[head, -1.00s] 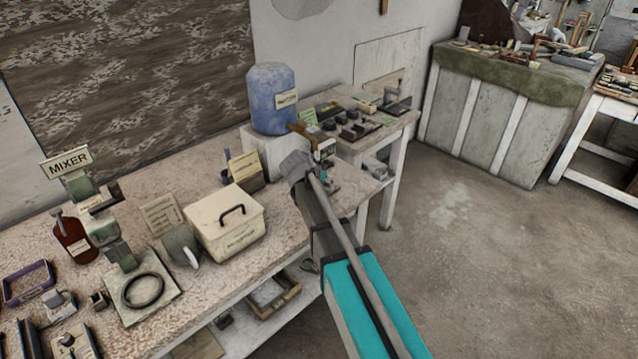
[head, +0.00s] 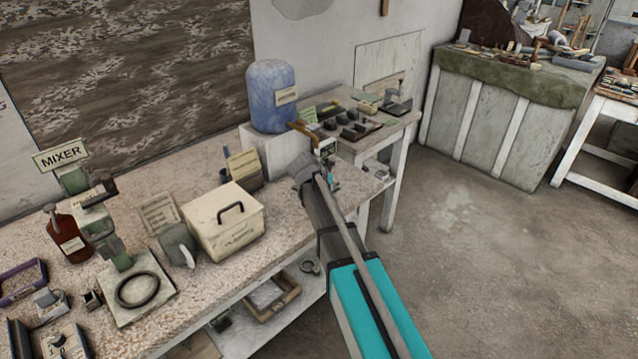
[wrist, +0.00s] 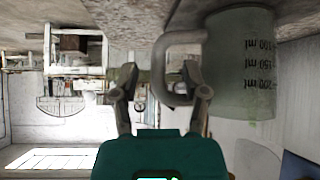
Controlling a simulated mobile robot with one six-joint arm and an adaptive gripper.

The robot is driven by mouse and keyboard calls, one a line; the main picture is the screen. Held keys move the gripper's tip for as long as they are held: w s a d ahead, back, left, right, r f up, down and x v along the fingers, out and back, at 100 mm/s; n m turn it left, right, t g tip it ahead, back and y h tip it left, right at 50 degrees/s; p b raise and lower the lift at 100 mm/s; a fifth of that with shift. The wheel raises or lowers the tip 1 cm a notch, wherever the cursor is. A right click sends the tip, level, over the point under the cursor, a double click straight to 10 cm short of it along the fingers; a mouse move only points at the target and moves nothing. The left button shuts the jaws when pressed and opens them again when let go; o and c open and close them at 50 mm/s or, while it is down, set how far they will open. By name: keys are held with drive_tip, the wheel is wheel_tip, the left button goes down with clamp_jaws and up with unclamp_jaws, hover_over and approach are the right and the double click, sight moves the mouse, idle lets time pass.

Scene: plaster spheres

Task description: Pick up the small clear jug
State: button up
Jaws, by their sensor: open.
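The small clear jug (wrist: 240,65) is at the upper right of the wrist view, which appears upside down. It is greyish and see-through, with dark ml marks. Its handle (wrist: 160,70) points left, toward my gripper. My gripper (wrist: 160,75) is open, one finger on each side of the handle's outer bar in the picture. The right finger overlaps the handle's loop; I cannot tell whether either touches it. In the head view my gripper (head: 327,160) is at the bench's right end, by the dispenser. The jug is not clearly visible there, probably hidden by my arm.
A blue dispenser barrel (head: 271,97) stands on a white block left of my gripper. On the bench (head: 205,192) are a lidded white box (head: 223,228), a grey-green mug (head: 178,245) and a mixer (head: 98,225). Open floor (head: 470,250) lies to the right.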

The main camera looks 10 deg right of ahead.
drive_tip(key=shift+w+d+f, duration=0.15)
drive_tip(key=shift+d+f, duration=0.05)
drive_tip(key=shift+f, duration=0.05)
idle(0.4)
clamp_jaws()
